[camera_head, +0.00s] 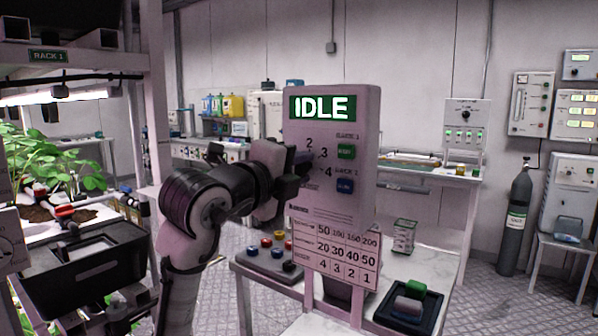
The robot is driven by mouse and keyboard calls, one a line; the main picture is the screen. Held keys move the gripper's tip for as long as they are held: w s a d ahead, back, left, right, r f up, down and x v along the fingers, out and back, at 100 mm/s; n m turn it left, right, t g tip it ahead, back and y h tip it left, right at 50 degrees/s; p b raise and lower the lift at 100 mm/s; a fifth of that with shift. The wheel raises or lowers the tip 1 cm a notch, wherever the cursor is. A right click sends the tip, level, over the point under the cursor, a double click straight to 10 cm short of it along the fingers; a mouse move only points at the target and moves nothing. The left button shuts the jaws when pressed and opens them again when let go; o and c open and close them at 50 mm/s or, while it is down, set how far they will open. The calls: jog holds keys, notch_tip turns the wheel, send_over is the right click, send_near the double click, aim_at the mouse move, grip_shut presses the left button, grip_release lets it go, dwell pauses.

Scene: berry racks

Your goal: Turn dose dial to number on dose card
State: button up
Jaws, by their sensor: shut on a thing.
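My gripper (299,160) is at the left part of the face of an upright grey dosing panel (355,118). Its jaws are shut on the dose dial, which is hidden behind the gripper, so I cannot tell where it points. The numbers 2, 3 and 4 show above and right of the gripper; any other number is hidden. The panel's green display (322,108) reads IDLE. A white card with a number table (335,254) is at the panel's lower front. Its rows appear to read 50 100 150 200, then 20 30 40 50, then 4 3 2 1.
A green button (346,152) and a blue button (344,186) sit right of the dial. Colored knobs (279,235) stand on the bench left of the card. A black tray with a green block (415,288) is at right. A plant rack (60,160) stands at far left.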

dwell(0.3)
jog(key=o, duration=1)
jog(key=shift+c, duration=0.2)
jog(key=b+v, duration=0.2)
jog(key=v, duration=1.1)
jog(key=shift+s+a, duration=0.25)
jog(key=shift+s, duration=0.1)
